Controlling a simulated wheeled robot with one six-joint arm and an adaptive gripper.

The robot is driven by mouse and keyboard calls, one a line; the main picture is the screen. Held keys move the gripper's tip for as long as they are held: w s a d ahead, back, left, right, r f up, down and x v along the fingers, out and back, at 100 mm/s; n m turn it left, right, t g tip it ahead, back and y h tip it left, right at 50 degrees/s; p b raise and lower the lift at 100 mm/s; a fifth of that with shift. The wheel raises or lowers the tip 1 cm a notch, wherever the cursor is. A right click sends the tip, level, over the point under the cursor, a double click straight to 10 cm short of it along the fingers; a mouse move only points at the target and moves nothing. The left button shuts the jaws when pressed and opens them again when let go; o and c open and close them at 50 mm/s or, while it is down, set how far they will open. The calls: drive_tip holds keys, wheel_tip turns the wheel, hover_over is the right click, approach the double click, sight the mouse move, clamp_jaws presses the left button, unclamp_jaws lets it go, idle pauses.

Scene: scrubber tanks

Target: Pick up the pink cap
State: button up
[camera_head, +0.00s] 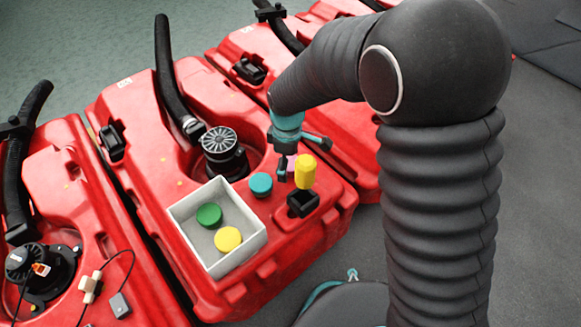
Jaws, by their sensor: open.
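A small pink-purple patch (291,164), which looks like the pink cap, shows beside the lower finger of my gripper. Most of it is hidden by the finger and the yellow cylinder. My gripper (301,160) is open, over the right part of the middle red tank. One finger points down next to the pink patch and the other spreads to the right. I cannot tell whether the finger touches the cap.
A teal cap (261,184) sits on the tank left of my gripper. A yellow cylinder (305,171) rises by a black block (302,204). A white box (216,258) holds a green cap (209,215) and a yellow cap (228,239). A black motor (222,152) stands behind.

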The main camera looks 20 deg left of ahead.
drive_tip(key=shift+f, duration=0.15)
drive_tip(key=c, duration=1)
